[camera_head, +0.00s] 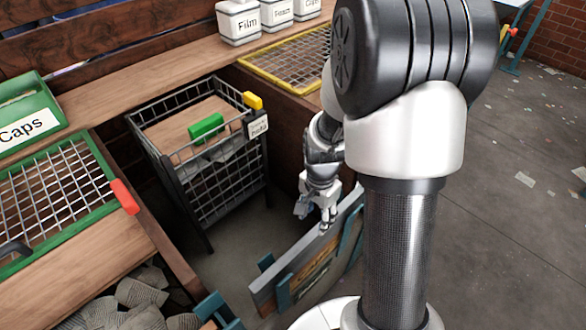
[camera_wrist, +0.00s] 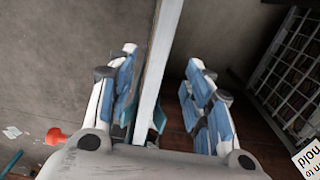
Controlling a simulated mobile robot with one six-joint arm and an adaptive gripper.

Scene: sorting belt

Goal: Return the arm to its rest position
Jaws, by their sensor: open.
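My gripper (camera_head: 316,212) hangs low at the end of my arm, between the wire cart and the grey board. In the wrist view my gripper (camera_wrist: 165,85) shows its two blue-padded fingers spread wide apart, with nothing held. The grey-edged board (camera_head: 275,287) leans in a blue stand just below and beside my gripper. In the wrist view the pale edge of the board (camera_wrist: 160,60) passes between the fingers in the picture. I cannot tell how close it is to the fingers. Part of my arm hides the right end of the board.
A wire cart (camera_head: 187,185) with a green and a yellow clip stands left of my gripper. A wooden bench with a green-framed mesh (camera_head: 60,195) and a green "Caps" bin (camera_head: 28,110) is at left. White labelled bins (camera_head: 238,22) stand behind. Open floor (camera_head: 500,220) lies at right.

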